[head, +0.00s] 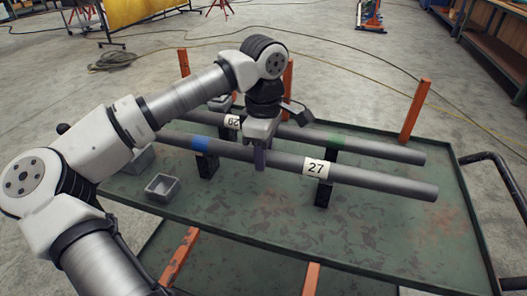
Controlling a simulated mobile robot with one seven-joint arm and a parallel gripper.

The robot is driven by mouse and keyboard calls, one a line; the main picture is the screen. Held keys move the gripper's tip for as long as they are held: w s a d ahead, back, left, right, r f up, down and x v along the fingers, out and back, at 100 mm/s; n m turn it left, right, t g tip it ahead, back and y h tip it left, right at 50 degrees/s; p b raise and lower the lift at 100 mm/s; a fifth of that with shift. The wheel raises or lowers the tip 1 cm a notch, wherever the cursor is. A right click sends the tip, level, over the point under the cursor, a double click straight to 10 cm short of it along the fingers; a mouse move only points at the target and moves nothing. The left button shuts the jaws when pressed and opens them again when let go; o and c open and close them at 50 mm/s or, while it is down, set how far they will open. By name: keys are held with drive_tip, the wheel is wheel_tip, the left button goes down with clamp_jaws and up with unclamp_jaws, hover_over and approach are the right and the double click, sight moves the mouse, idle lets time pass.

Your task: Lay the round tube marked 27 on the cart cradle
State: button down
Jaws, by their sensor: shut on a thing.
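The round tube marked 27 (380,180) is long and grey, with a white label and a blue band. It lies level over the green cart (370,245), at two dark cradle supports (323,193); I cannot tell whether it touches them. My gripper (260,160) points down and is shut on this tube between the blue band and the label. The arm hides a little of the tube's left end. A second grey tube (385,149), with a label that looks like 29 upside down and a green band, lies behind it, roughly parallel.
Orange posts (415,110) rise at the cart's back edge. A small grey open box (162,187) stands at the left on the cart top. A dark handle (500,175) sticks out at the right. The cart's front right top is clear.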

drive_tip(key=shift+f+b, duration=0.45)
drive_tip(key=shift+f, duration=0.05)
idle(0.4)
drive_tip(key=c, duration=0.9)
unclamp_jaws()
wheel_tip(320, 180, up, 14)
drive_tip(key=p, duration=0.1)
drive_tip(key=shift+p, duration=0.35)
drive_tip(key=shift+f, duration=0.15)
